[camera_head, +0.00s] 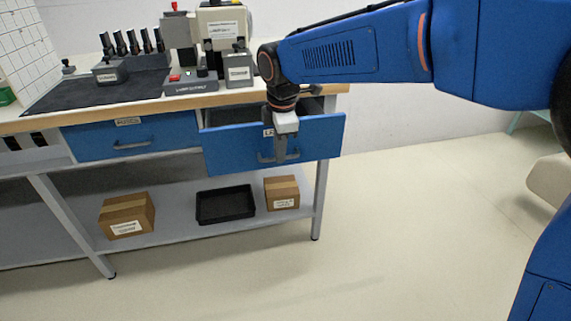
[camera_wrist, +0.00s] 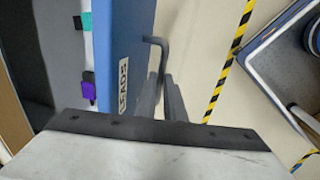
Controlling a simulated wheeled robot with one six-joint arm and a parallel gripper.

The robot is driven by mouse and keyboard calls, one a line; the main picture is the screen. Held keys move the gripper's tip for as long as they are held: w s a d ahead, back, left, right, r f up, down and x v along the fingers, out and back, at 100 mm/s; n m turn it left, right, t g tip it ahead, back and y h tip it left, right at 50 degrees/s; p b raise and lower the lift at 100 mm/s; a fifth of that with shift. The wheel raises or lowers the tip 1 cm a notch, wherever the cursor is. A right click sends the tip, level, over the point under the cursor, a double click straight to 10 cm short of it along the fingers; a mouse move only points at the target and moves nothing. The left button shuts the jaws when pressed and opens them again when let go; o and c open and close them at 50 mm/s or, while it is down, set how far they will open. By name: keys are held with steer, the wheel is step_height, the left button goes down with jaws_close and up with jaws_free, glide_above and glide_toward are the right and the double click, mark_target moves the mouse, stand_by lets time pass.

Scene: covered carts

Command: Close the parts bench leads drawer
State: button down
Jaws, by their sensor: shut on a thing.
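The leads drawer (camera_head: 225,148) is the right blue drawer under the bench top, and it stands pulled out. In the wrist view its blue front (camera_wrist: 122,50) carries a label (camera_wrist: 123,84) reading LEADS. Its grey bar handle (camera_wrist: 155,41) sticks out from that front. My gripper (camera_head: 280,155) points down in front of the drawer, shut on the handle. In the wrist view its fingers (camera_wrist: 172,98) are at the handle, hiding part of it. Small teal and purple items (camera_wrist: 88,91) show inside the drawer.
The left blue drawer (camera_head: 90,143) is shut. The bench top (camera_head: 130,108) holds a press, a dark mat and small grey blocks. On the lower shelf are two cardboard boxes (camera_head: 118,212) and a black tray (camera_head: 225,204). The floor (camera_head: 420,220) right of the bench is clear.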

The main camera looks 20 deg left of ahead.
steer(key=w+a, duration=0.1)
steer(key=w, duration=0.1)
steer(key=w+a, duration=0.3)
steer(key=w, duration=0.2)
steer(key=shift+w+a, duration=0.1)
steer(key=shift+a, duration=0.1)
steer(key=c, duration=1.8)
jaws_free()
steer(key=shift+c, duration=0.2)
steer(key=shift+r, duration=0.1)
step_height(320, 180, up, 17)
steer(key=s+d, duration=0.1)
steer(key=s, duration=0.1)
steer(key=shift+s+d, duration=0.35)
steer(key=shift+s, duration=0.05)
